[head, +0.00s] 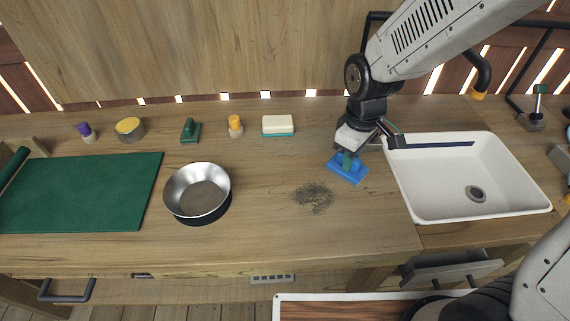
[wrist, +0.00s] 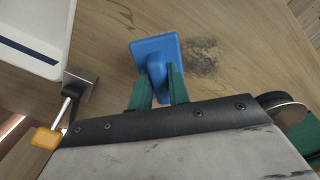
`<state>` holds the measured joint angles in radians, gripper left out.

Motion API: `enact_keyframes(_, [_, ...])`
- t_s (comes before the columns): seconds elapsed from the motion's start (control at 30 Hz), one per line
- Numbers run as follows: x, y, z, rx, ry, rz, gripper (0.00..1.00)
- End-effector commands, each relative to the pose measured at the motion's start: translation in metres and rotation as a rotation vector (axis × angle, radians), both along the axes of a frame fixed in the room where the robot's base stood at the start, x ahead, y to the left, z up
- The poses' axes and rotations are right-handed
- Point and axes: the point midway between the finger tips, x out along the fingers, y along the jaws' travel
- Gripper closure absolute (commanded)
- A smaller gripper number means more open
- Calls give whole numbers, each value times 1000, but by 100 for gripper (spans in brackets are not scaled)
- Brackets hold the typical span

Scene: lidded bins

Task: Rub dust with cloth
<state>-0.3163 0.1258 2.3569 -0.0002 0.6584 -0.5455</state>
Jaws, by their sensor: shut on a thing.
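The cloth (head: 354,174) appears as a blue rectangular pad with a raised grip, to the right of the dust and left of the sink. My gripper (head: 348,158) is above it, its green fingers shut on the grip. In the wrist view, the fingers (wrist: 158,84) clasp both sides of the blue grip, and the flat pad (wrist: 153,47) shows beyond them. I cannot tell if the pad touches the counter. The dust (head: 312,197) is a dark speckled patch on the wooden counter. In the wrist view the dust (wrist: 203,57) lies just right of the pad.
A metal bowl (head: 197,220) stands left of the dust. A white sink (head: 408,200) is at the right. A green mat (head: 80,195) lies at the left. A sponge (head: 278,126), a green-handled brush (head: 190,132) and several small containers line the back. Counter between bowl and dust is clear.

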Motion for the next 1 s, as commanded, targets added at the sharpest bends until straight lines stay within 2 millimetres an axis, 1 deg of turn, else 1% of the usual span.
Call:
enact_keyframes(0.1, [0, 0, 10, 1, -2, 0, 100])
enact_keyframes(0.3, [0, 0, 18, 0, 0, 0, 100])
enact_keyframes(0.87, [0, 1, 19, -1, 1, 1, 100])
enact_keyframes(0.97, [-2, 8, 17, -1, 5, 21, 100])
enact_keyframes(1.0, [-3, 14, 16, -3, 8, 35, 100])
